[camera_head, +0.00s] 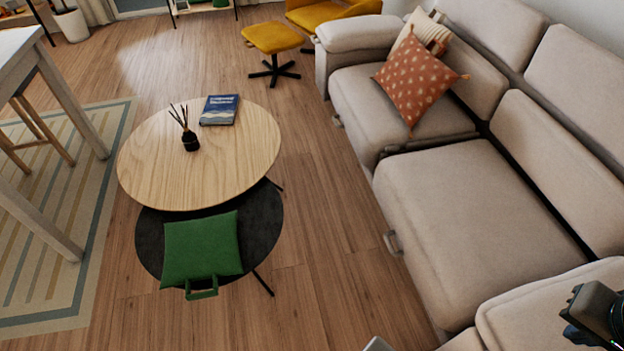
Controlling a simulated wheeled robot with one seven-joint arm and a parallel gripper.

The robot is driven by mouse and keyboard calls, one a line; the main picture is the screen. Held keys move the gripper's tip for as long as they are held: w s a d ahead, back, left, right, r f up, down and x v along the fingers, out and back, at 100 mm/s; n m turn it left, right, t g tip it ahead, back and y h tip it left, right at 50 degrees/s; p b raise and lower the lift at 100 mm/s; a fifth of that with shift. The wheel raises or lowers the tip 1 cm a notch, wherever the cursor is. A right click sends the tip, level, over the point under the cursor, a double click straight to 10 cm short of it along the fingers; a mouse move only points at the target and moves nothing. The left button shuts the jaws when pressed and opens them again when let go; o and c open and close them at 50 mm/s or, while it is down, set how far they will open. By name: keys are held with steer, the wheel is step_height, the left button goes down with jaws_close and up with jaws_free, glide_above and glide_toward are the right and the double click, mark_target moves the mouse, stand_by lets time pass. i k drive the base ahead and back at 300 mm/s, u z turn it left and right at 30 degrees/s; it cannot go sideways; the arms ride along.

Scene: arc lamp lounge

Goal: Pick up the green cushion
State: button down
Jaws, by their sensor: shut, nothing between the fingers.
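The green cushion (201,248) lies flat on the low black round table (266,222). A green loop handle (202,289) on its near edge hangs out past the table's front rim. Nothing rests on the cushion. I cannot make out my gripper's fingers in this view. A dark part of my own arm shows at the bottom right corner, well away from the cushion.
A higher wooden round table (235,160) partly overlaps the black one, bearing a blue book (219,110) and a black reed diffuser (190,140). A beige sofa (470,220) with an orange cushion (417,82) stands right. Bare floor (335,240) lies between.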

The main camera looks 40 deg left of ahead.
mark_target(204, 248)
steer(key=u, duration=2.85)
steer(key=k, duration=0.5)
steer(key=z, duration=0.75)
steer(key=i, duration=1.95)
steer(key=u, duration=1.15)
